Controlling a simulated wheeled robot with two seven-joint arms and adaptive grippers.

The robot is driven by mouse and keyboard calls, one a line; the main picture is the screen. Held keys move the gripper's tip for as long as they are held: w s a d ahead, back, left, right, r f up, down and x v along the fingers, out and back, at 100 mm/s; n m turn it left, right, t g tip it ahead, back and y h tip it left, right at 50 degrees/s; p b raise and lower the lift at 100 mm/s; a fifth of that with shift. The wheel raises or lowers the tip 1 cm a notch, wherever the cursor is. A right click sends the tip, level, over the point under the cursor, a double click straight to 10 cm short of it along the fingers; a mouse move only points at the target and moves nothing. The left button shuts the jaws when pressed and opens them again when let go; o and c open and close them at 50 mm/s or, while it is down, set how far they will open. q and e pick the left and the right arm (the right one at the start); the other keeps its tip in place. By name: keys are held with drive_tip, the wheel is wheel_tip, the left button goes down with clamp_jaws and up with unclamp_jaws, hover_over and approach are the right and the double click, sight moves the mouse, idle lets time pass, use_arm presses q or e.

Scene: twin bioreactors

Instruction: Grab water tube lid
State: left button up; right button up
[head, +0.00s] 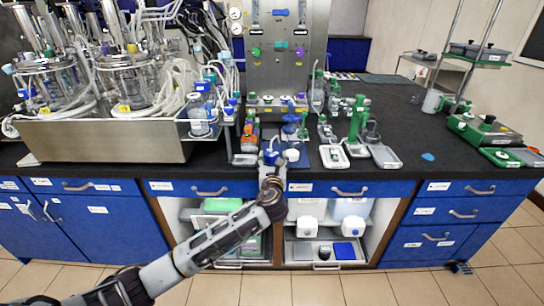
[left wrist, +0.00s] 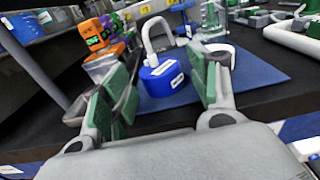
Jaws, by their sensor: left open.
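A round blue lid (left wrist: 162,78) with a white label and a white bent tube rising from its top sits on a blue mat (left wrist: 255,68). I take it to be the water tube lid. In the left wrist view my left gripper (left wrist: 160,84) is open, with a green-padded finger on each side of the lid and gaps between. I cannot tell whether the fingertips reach as far as the lid. In the head view my left gripper (head: 271,160) is at the front edge of the bench and covers part of this spot. My right gripper is not in view.
Orange and purple labelled blocks (left wrist: 98,32) stand left of the lid. A white ring-shaped piece (left wrist: 218,50) lies right of it. The steel bioreactor tray (head: 105,140) fills the bench's left side. White and grey trays (head: 334,157) lie to the right; bare black bench (head: 420,135) lies beyond.

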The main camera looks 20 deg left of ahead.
sight(272, 157)
use_arm(q)
drive_tip(key=shift+w, duration=0.1)
drive_tip(key=shift+w+a+f, duration=0.15)
drive_tip(key=shift+w+a, duration=0.05)
drive_tip(key=shift+w, duration=0.2)
drive_tip(key=b+x, duration=0.1)
drive_tip(key=x, duration=0.1)
drive_tip(key=shift+w+a+f, duration=0.15)
drive_tip(key=shift+w+a, duration=0.1)
drive_tip(key=shift+w, duration=0.05)
drive_tip(key=shift+w+a, duration=0.15)
drive_tip(key=shift+w, duration=0.55)
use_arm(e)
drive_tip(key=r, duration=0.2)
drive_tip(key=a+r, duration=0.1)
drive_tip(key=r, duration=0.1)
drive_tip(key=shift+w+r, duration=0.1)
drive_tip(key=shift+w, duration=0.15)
use_arm(q)
drive_tip(key=shift+c, duration=0.3)
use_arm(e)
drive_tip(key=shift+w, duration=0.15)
use_arm(q)
drive_tip(key=c, duration=0.6)
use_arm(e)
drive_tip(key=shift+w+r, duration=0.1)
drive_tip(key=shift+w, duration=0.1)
